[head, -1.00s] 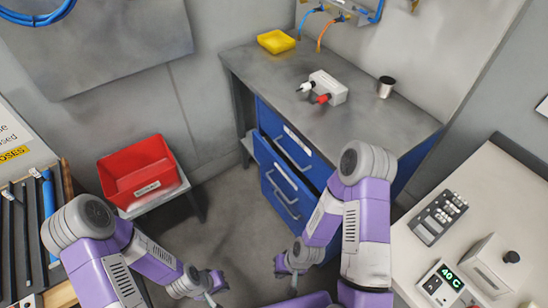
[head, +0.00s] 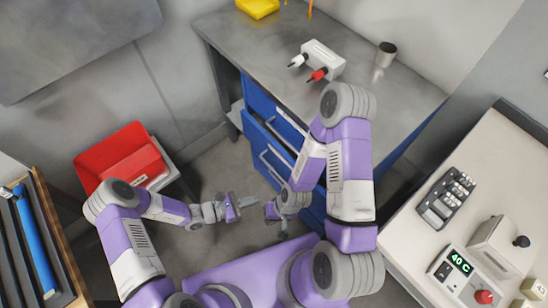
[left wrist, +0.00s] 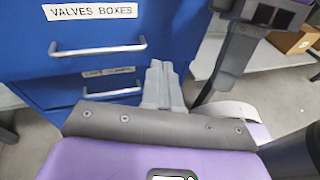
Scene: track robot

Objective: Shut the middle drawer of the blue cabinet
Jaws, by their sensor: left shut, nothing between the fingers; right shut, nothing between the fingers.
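The blue cabinet (head: 256,98) stands under the grey workbench. Its middle drawer (head: 256,135) appears to stick out past the top drawer; how far is hard to tell. In the left wrist view the drawer labelled VALVES BOXES (left wrist: 40,62) overhangs a lower drawer (left wrist: 60,97) whose label is partly hidden. My left gripper (head: 252,201) is shut and empty, left of the drawer fronts. Its fingers (left wrist: 163,85) show in front of the drawers, right of the handles; contact cannot be told. My right gripper (head: 283,228) is shut and empty near the cabinet's lower front. My right arm hides part of the cabinet.
The workbench top (head: 240,45) holds a white device (head: 323,60) and a metal cup (head: 386,54). A red bin (head: 120,157) sits on a low stand at left. A pale control table (head: 410,250) stands at right. Bare floor (head: 215,170) lies left of the cabinet.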

